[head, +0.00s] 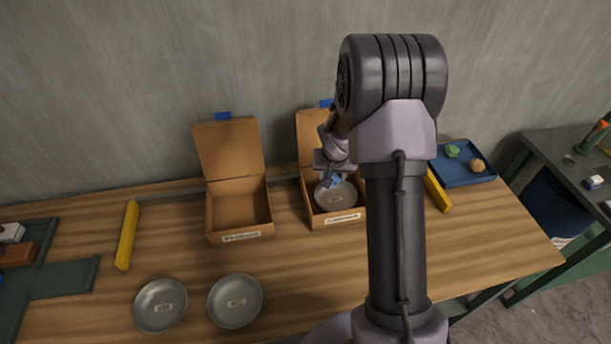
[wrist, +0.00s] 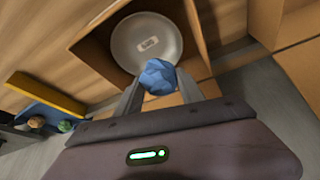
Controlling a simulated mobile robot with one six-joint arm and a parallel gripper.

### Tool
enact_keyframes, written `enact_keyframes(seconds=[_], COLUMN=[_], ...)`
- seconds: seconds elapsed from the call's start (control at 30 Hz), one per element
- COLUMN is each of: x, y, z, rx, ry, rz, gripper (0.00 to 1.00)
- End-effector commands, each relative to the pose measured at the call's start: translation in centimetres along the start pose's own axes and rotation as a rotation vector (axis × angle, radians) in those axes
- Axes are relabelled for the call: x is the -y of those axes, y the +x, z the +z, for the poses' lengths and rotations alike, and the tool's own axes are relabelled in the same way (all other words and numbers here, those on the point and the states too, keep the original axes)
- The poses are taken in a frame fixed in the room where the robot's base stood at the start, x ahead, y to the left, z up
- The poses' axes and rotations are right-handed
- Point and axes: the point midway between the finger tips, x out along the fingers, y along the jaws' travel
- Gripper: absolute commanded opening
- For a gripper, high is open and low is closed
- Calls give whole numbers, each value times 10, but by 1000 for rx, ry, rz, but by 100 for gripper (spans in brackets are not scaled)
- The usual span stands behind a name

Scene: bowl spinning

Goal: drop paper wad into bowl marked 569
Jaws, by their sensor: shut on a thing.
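My gripper (wrist: 158,84) is shut on a blue crumpled paper wad (wrist: 157,75). In the head view the wad (head: 334,182) is held over a grey round bowl (head: 336,200) in the right open cardboard box (head: 317,224). In the wrist view this bowl (wrist: 125,42) lies just beyond the wad, with a small label inside. Two more grey bowls stand on the table front, a left one (head: 160,288) and a right one (head: 235,285), each labelled. The numbers on all three labels are too small to read surely.
A second open box (head: 238,207), empty, stands to the left. Yellow bars lie at left (head: 127,235) and right (head: 438,192). A blue tray (head: 463,176) at the right holds a green wad (head: 452,151) and an orange-brown wad (head: 477,166).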

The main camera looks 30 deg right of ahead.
Motion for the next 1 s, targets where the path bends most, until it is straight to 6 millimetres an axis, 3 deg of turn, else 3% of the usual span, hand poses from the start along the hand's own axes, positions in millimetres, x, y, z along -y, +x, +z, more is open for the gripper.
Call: enact_keyframes(seconds=[0.1, 0.23, 0.67, 0.93, 0.97, 1.0], x=[-23, -33, -33, -33, -33, -33], y=[12, 20, 72, 74, 74, 74], z=[-8, -10, 12, 13, 13, 13], rx=[0, -1, -1, -1, -1, -1], ry=[54, 78, 78, 78, 78, 78], rz=[20, 28, 28, 28, 28, 28], gripper=[8, 8, 8, 8, 47, 55])
